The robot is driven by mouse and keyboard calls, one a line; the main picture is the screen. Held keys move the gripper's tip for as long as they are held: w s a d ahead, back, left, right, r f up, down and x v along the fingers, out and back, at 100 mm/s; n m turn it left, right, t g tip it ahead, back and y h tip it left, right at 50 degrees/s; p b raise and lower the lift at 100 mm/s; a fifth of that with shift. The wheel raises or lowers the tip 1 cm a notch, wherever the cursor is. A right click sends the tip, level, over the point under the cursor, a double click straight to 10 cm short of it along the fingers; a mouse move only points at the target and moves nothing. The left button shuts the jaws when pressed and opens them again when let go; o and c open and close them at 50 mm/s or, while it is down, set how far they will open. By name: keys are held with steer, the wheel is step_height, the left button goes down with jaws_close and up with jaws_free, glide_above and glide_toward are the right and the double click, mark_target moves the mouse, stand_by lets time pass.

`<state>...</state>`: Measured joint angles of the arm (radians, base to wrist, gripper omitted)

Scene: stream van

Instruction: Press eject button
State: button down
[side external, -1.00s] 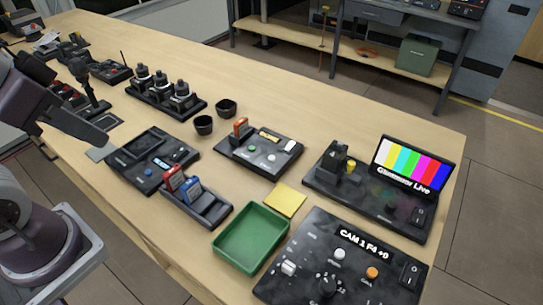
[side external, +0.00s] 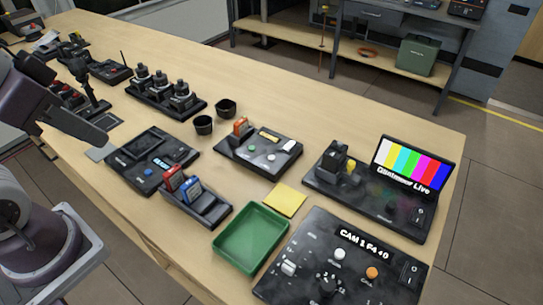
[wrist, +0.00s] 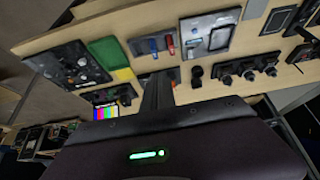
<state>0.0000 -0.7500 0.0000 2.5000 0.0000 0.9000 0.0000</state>
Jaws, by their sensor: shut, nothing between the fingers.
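My gripper (side external: 104,138) is shut and empty, held above the table at the left; it also shows in the wrist view (wrist: 160,76). A dark unit with an orange card (side external: 241,127) in its slot (side external: 231,150) stands mid-table, with a green button (side external: 251,147), a round pale button (side external: 271,157) and a white key (side external: 289,146). A dark unit with a screen (side external: 160,144), nearer my gripper, has a blue button (side external: 148,172) and a pale button (side external: 172,153). I cannot read which button is marked eject. In the wrist view my fingers partly hide the orange-card unit.
A holder with red and blue cards (side external: 192,187), a green tray (side external: 251,238) and a yellow pad (side external: 285,200) lie close by. Two black cups (side external: 204,125), a knob panel (side external: 340,275) and a colour-bar display unit (side external: 411,165) stand around. Several black knobbed devices line the back left.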

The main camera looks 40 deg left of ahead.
steer(key=shift+w, duration=0.1)
stand_by(0.8)
steer(key=n+t+h, duration=0.3)
steer(key=n, duration=0.2)
glide_above(272, 159)
step_height(272, 159, down, 11)
steer(key=shift+s+a, duration=0.35)
steer(key=shift+f, duration=4.35)
steer(key=shift+f, duration=0.4)
